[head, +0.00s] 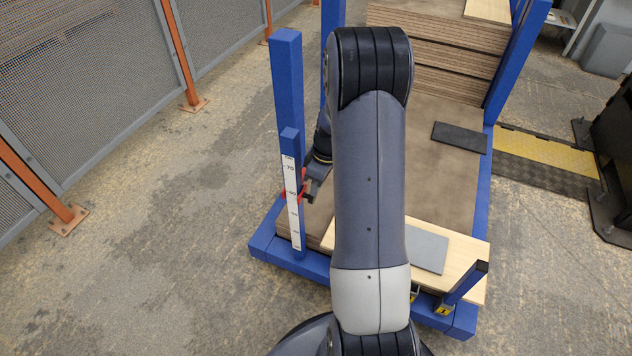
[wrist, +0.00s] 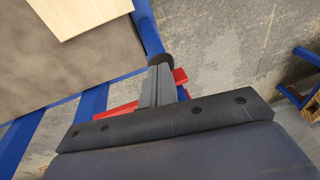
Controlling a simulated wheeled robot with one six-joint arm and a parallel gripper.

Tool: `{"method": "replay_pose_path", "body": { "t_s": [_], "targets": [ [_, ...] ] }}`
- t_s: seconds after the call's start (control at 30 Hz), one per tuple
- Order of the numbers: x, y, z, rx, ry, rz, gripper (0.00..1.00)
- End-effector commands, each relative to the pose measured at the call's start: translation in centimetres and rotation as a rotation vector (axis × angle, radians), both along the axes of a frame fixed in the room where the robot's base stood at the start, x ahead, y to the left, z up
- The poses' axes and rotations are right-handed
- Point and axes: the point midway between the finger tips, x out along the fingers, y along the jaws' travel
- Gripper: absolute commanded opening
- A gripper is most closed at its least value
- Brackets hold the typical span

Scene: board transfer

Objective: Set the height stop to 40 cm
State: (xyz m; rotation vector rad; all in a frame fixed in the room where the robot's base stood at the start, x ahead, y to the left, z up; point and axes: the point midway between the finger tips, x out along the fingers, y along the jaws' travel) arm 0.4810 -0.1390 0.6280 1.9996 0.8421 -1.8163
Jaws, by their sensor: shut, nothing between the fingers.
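The height stop (head: 302,193) is a red piece on the blue post with a white scale (head: 293,220) at the left front corner of the rack. It sits around the middle of the scale, beside a mark that looks like 40, but the digits are too small to be sure. My gripper (head: 312,198) is at the right side of the stop, its fingers shut and empty. In the wrist view, my shut fingers (wrist: 160,86) lie over the red stop (wrist: 181,76), which shows on both sides of them. A dark round knob (wrist: 160,60) shows just past the fingertips. I cannot tell whether they touch.
The blue rack holds stacked brown boards (head: 440,65), a pale board (head: 460,262) with a grey plate (head: 428,250), and a dark pad (head: 459,137). A mesh fence (head: 80,80) stands left. Concrete floor between fence and rack is clear.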

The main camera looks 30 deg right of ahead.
Motion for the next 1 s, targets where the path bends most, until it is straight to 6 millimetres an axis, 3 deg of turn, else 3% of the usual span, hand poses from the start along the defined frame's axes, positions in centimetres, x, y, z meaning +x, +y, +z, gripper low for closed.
{"method": "replay_pose_path", "body": {
  "t_s": [0.03, 0.1, 0.4, 0.6, 1.0],
  "targets": [
    [-0.1, 0.0, -2.4, 0.001, 0.004, 0.0, 0.0],
    [-0.1, 0.0, -4.0, 0.001, 0.004, 0.0, 0.0],
    [0.0, 0.0, -9.4, 0.0, 0.001, 0.0, 0.0],
    [0.0, 0.0, -11.0, 0.0, 0.001, 0.0, 0.0],
    [0.0, 0.0, -11.1, 0.0, 0.0, 0.0, 0.0]
  ]
}}
